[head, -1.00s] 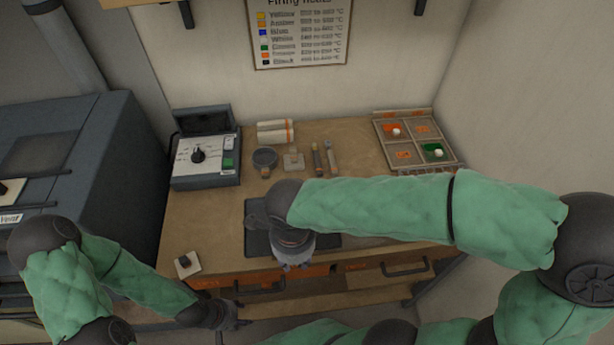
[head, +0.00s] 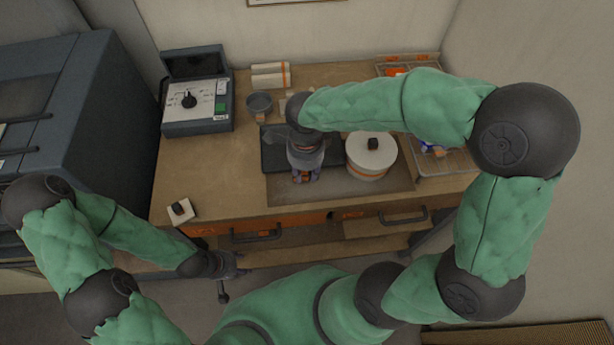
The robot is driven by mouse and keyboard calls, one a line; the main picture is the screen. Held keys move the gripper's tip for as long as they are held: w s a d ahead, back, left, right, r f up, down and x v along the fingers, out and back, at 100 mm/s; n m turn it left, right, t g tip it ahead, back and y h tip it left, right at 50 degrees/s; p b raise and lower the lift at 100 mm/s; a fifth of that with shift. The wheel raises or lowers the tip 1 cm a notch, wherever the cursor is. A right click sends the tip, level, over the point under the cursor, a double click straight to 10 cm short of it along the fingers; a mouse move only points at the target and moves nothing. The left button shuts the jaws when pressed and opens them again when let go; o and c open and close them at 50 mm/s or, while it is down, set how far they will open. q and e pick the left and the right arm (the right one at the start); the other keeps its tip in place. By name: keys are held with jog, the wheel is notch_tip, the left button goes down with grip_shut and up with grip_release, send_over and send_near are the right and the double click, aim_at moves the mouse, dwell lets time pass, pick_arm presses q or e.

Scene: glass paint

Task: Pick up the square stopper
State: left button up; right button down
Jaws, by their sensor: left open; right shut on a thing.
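A small pale square piece with a dark knob, which looks like the square stopper (head: 181,210), lies on the front left corner of the wooden table (head: 215,172). My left gripper (head: 232,280) is open and empty, low in front of the table edge, below and right of the stopper and apart from it. My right gripper (head: 305,176) points down near the front edge of the dark mat (head: 274,158). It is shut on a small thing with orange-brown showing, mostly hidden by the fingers. The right gripper is well to the right of the stopper.
A white round lidded pot (head: 369,160) stands right of my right gripper. A control box (head: 197,105) and a grey bowl (head: 259,102) stand at the back. A compartment tray (head: 450,162) is at the right, partly hidden by my arm.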

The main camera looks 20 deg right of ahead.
jog(key=shift+w+d+f, duration=0.35)
jog(key=shift+w+f, duration=0.05)
jog(key=shift+f, duration=0.2)
jog(key=shift+w+f+b, duration=0.15)
jog(key=shift+f+b, duration=0.4)
jog(key=shift+f, duration=1.05)
jog(key=c, duration=1.4)
grip_release()
jog(key=shift+f, duration=0.2)
jog(key=o, duration=0.4)
jog(key=shift+o, duration=0.2)
jog(key=shift+r, duration=0.1)
